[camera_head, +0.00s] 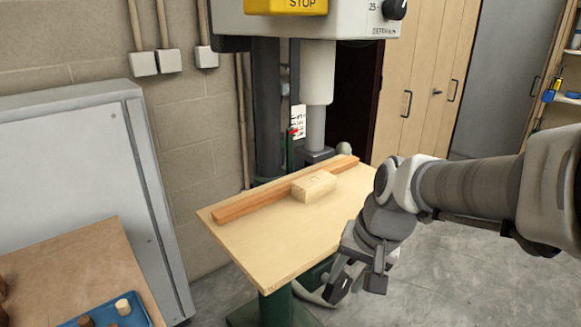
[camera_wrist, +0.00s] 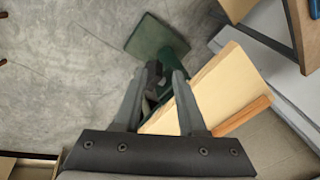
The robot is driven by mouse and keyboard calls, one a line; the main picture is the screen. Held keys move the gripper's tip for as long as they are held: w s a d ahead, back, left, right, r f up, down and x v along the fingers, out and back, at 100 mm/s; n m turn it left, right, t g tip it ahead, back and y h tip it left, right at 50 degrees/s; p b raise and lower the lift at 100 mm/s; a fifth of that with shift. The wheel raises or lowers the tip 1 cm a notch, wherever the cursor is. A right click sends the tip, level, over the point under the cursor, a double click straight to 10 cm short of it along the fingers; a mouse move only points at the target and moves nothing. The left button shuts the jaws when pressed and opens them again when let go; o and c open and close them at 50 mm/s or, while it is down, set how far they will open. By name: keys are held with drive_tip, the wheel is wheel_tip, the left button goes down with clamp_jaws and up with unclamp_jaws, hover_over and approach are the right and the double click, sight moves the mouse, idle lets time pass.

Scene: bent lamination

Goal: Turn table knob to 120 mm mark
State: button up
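The pale wooden table (camera_head: 275,240) of a drill press stands at centre on a green base. My gripper (camera_head: 358,284) is low, beside the table's right front edge, fingers pointing down. In the wrist view my gripper (camera_wrist: 160,74) has its two fingers apart. A dark piece (camera_wrist: 153,72) shows between the fingertips; I cannot tell whether it is the table knob or whether it is touched. A pale curved part (camera_head: 312,293) shows under the table, partly hidden. A white scale card (camera_head: 298,121) with a red marker (camera_head: 293,132) is by the column; its marks are too small to read.
A reddish wooden fence (camera_head: 255,202) and a pale wood block (camera_head: 314,187) lie on the table. The press head (camera_head: 340,20) hangs above, with a black knob (camera_head: 395,8). A grey cabinet (camera_head: 80,170) and a bench with a blue tray (camera_head: 135,311) stand left. Concrete floor at right is clear.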

drive_tip(key=w+d+r+m+g+h+p, duration=0.25)
drive_tip(key=w+r+m+p, duration=0.6)
drive_tip(key=p, duration=1.45)
drive_tip(key=f, duration=0.6)
drive_tip(key=w+f+n, duration=0.1)
drive_tip(key=f, duration=0.6)
drive_tip(key=w+a+f+n, duration=0.1)
drive_tip(key=f, duration=0.5)
drive_tip(key=shift+f+y, duration=0.2)
drive_tip(key=shift+y, duration=0.05)
drive_tip(key=shift+c, duration=0.3)
drive_tip(key=shift+d, duration=0.1)
clamp_jaws()
